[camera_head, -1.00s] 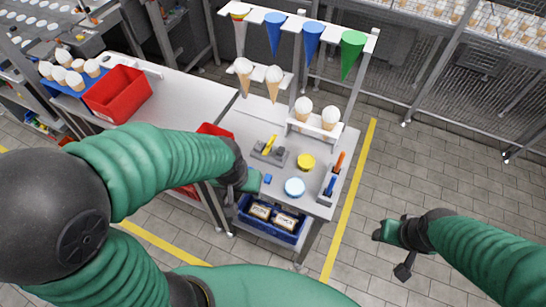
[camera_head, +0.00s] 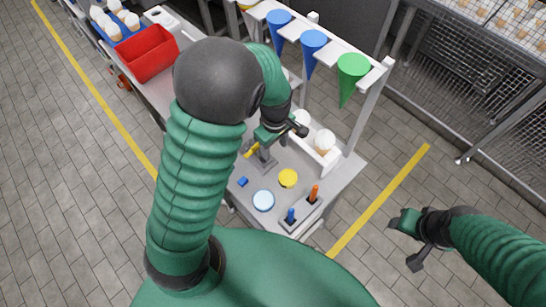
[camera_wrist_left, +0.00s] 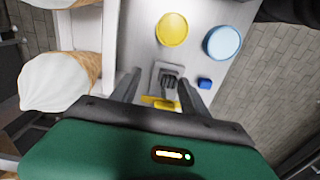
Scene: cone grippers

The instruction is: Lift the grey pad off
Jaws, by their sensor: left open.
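A small grey pad (camera_wrist_left: 170,80) with a ribbed darker top sits on a light grey base on the worktop. A yellow piece (camera_wrist_left: 160,103) lies beside it, partly hidden by my gripper. My left gripper (camera_wrist_left: 158,88) is open, with its fingers apart on either side of the pad and the yellow piece in the picture. I cannot tell whether they touch. In the head view my left gripper (camera_head: 280,132) is over the far part of the worktop, by the grey base (camera_head: 263,162) and the yellow piece (camera_head: 250,148). My right gripper (camera_head: 412,243) hangs over the floor at the right, away from the worktop.
A yellow disc (camera_head: 288,178), a pale blue disc (camera_head: 263,201) and a small blue block (camera_head: 243,182) lie nearby. A grey holder (camera_head: 302,212) carries orange and blue handles. White-topped cones (camera_head: 324,140) stand close by my left gripper. A rack with blue and green cones (camera_head: 352,72) rises behind.

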